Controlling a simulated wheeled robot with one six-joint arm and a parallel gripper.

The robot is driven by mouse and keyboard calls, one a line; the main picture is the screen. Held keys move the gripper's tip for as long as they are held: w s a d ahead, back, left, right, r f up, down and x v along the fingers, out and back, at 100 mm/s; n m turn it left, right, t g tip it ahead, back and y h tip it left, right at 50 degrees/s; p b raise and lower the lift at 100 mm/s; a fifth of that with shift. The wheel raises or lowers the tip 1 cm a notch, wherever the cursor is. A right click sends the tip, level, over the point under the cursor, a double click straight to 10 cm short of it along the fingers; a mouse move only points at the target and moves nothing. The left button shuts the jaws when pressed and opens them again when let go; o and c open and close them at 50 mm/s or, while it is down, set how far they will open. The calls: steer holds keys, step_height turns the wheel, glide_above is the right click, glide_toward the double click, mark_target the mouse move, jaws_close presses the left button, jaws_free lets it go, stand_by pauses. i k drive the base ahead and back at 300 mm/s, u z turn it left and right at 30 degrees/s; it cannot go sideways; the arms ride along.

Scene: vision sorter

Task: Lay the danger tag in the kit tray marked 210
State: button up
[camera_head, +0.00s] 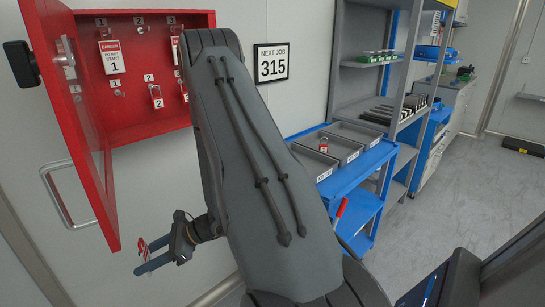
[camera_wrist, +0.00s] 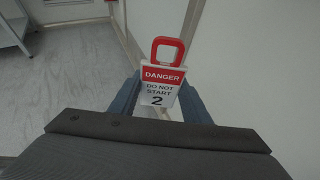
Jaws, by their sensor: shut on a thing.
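My gripper (camera_head: 144,257) is at the lower left in the head view, below the open red cabinet. Its blue fingers are shut on a danger tag (camera_wrist: 162,87), which also shows edge-on and small in the head view (camera_head: 141,246). The tag is white with a red band, reads "DANGER DO NOT START 2" and has a red loop on top. Grey kit trays (camera_head: 352,134) sit on a blue cart right of my arm. The nearest tray's label (camera_head: 325,175) is too small to read surely. A small red and white thing (camera_head: 323,145) is in a tray.
The red cabinet (camera_head: 150,127) holds another danger tag marked 1 (camera_head: 112,57) and padlocks on hooks. Its door (camera_head: 75,120) stands open toward me. A wall sign (camera_head: 271,63) reads "NEXT JOB 315". Grey shelving (camera_head: 360,80) stands behind the cart.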

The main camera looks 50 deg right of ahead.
mark_target(333, 148)
steer(key=u, duration=0.2)
steer(key=k, duration=1.9)
steer(key=z, duration=1.5)
steer(key=i, duration=0.8)
